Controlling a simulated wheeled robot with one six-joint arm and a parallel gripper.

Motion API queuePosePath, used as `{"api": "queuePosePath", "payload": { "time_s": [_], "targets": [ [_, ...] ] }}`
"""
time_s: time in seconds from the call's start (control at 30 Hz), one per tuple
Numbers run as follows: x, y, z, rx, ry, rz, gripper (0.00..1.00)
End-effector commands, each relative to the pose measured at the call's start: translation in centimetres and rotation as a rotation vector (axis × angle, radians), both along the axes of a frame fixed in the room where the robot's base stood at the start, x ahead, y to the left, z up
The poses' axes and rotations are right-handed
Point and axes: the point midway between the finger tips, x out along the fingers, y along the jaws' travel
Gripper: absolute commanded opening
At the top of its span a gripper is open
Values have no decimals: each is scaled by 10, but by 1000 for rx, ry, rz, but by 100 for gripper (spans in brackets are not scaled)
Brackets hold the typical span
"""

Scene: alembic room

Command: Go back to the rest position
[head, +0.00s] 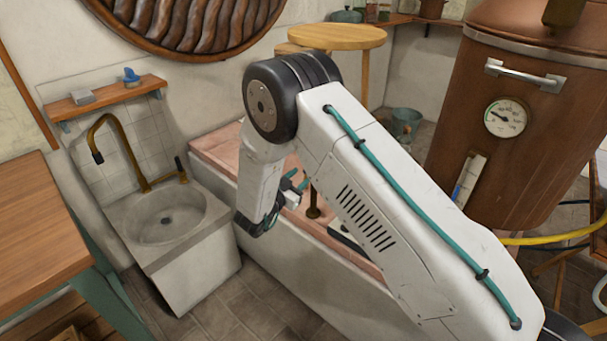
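My arm reaches from the lower right up to a dark elbow joint, then bends down toward the pink-topped counter (215,145). My gripper (296,188) shows only in part beside the forearm, above or at the counter. The arm hides much of it, and I cannot see whether its fingers are apart or closed, or whether anything is between them. A dark, upright metal piece (313,208) with a round foot stands on the counter just right of the gripper. I cannot tell whether the two touch.
A stone sink (167,218) with a brass tap (128,150) stands left of the counter. A wooden table (40,235) fills the left edge. A large copper vessel (520,110) with a gauge stands at right. A round wooden stool (335,37) is behind. Tiled floor shows in front.

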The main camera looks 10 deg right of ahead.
Motion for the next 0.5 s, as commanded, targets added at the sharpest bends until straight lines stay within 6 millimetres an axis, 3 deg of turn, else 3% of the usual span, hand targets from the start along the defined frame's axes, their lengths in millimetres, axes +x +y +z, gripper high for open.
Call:
{"api": "queuePosePath", "payload": {
  "time_s": [0.5],
  "targets": [
    [1, 2, -7, 28, 20, 12, 39]
  ]
}}
